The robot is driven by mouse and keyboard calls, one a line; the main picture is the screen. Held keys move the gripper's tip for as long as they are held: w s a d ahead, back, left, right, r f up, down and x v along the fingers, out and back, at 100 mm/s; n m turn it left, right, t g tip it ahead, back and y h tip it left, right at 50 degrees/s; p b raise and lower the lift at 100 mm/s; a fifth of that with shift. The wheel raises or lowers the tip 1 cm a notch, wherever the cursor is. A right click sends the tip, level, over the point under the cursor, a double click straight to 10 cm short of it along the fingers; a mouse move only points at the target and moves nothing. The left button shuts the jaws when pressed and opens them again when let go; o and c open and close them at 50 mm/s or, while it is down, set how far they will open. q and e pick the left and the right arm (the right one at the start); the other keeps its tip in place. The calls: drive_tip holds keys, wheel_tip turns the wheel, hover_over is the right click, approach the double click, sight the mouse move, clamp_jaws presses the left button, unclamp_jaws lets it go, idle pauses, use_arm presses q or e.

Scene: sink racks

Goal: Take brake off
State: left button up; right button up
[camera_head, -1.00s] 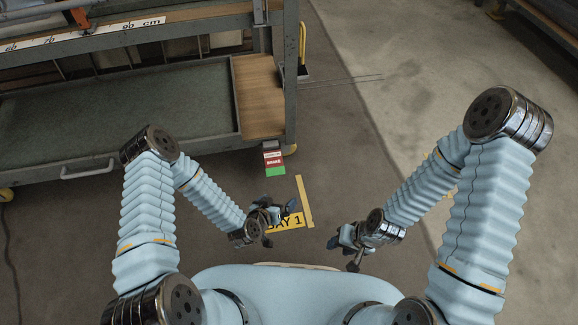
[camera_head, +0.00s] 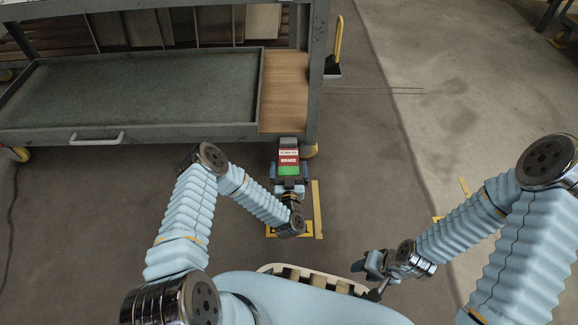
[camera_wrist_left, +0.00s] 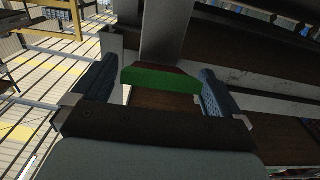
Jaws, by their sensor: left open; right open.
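The brake tab (camera_head: 289,158), with a grey top, a red "BRAKE" label and a green end, sticks out low at the front right corner of the grey cart (camera_head: 180,133). My left gripper (camera_head: 290,172) is open, with its fingers on either side of the tab's green end. My right gripper (camera_head: 368,270) is open and empty, low over the floor to the right.
The cart's lower shelf holds a dark tray (camera_head: 150,90) beside a bare wooden board (camera_head: 285,90). Yellow floor tape (camera_head: 318,210) lies below my left gripper. The floor to the right is mostly clear.

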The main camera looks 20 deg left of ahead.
sight(288, 157)
use_arm(q)
drive_tip(key=shift+x, duration=1.65)
drive_tip(key=shift+c, duration=0.5)
drive_tip(key=c, duration=1.3)
drive_tip(key=shift+s+r+p, duration=0.1)
drive_tip(key=shift+r+p, duration=0.25)
drive_tip(key=shift+p, duration=0.15)
drive_tip(key=g+p, duration=0.1)
drive_tip(key=p, duration=0.1)
drive_tip(key=r+g+p, duration=0.1)
drive_tip(key=g+h+p, duration=0.1)
drive_tip(key=p, duration=0.1)
drive_tip(key=shift+s+d+r+p, duration=0.1)
drive_tip(key=shift+s+r+p, duration=0.1)
drive_tip(key=shift+r+p, duration=0.15)
drive_tip(key=shift+r+g+p, duration=0.1)
drive_tip(key=shift+g+p, duration=0.9)
drive_tip(key=shift+s+g+h+p, duration=0.1)
drive_tip(key=shift+g+h+p, duration=0.2)
drive_tip(key=shift+p, duration=0.05)
